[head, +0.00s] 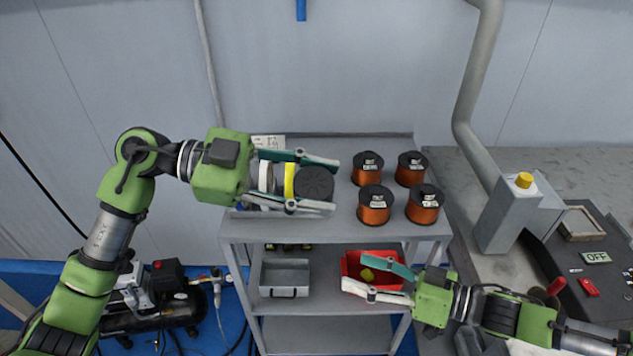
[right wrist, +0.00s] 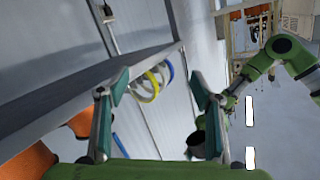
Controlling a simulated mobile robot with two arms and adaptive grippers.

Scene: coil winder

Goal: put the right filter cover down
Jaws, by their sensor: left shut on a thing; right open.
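The filter cover (head: 314,183), a black round piece with a ridged face, sits between the fingers of my left gripper (head: 335,185). That gripper is shut on it, over the left part of the upper shelf. In the right wrist view a dark cup-like piece (right wrist: 197,140), apparently the same cover, shows by my left arm. Whether it touches the shelf I cannot tell. My right gripper (head: 354,271) is open with nothing between its fingers. It is in front of the cart, above the red bin (head: 352,262) in the head view.
The grey cart's upper shelf (head: 342,226) carries several copper wire spools (head: 374,208) at right. A yellow ring (head: 289,180) and a white ring (head: 265,177) show between my left fingers, behind the cover. A grey tray (head: 284,278) stands lower. Middle front of the upper shelf is clear.

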